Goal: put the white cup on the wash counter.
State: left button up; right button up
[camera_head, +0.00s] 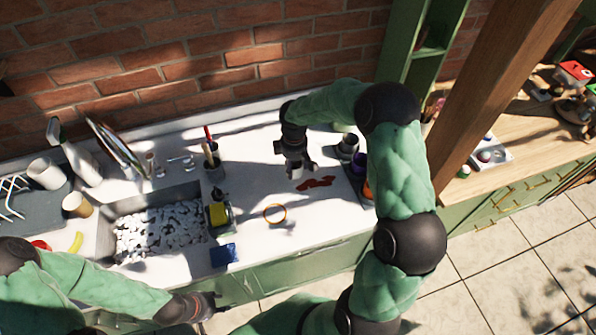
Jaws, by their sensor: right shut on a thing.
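A white cup (47,173) stands at the far left, beside the dish rack. A second, tan and white cup (77,205) stands near the sink. The pale wash counter (250,175) runs along the brick wall. My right gripper (300,178) points down over the middle of the counter, left of a dark red stain (316,183). It is shut on a small pale thing, mostly hidden by the fingers; I cannot tell what it is. My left gripper (212,303) is low in front of the counter, away from the cups; its fingers are too unclear to judge.
The sink (160,230) holds pale foam or pieces. A yellow sponge (218,214), a blue cloth (224,254) and an orange-rimmed ring (275,213) lie right of it. A brush holder (212,155) stands behind. Dark and pale cups (347,146) crowd the counter's right end.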

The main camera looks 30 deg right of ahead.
jog(key=shift+w+d+f, duration=0.15)
jog(key=shift+d+f, duration=0.45)
jog(key=shift+f, duration=0.1)
jog(key=shift+d+f, duration=0.15)
jog(key=shift+f, duration=0.75)
jog(key=shift+d+f, duration=0.1)
jog(key=shift+f, duration=0.8)
jog(key=shift+f+b, duration=0.15)
jog(key=shift+b, duration=0.15)
jog(key=o, duration=1.2)
jog(key=shift+o, duration=0.2)
notch_tip(320, 180, up, 12)
jog(key=p, duration=0.1)
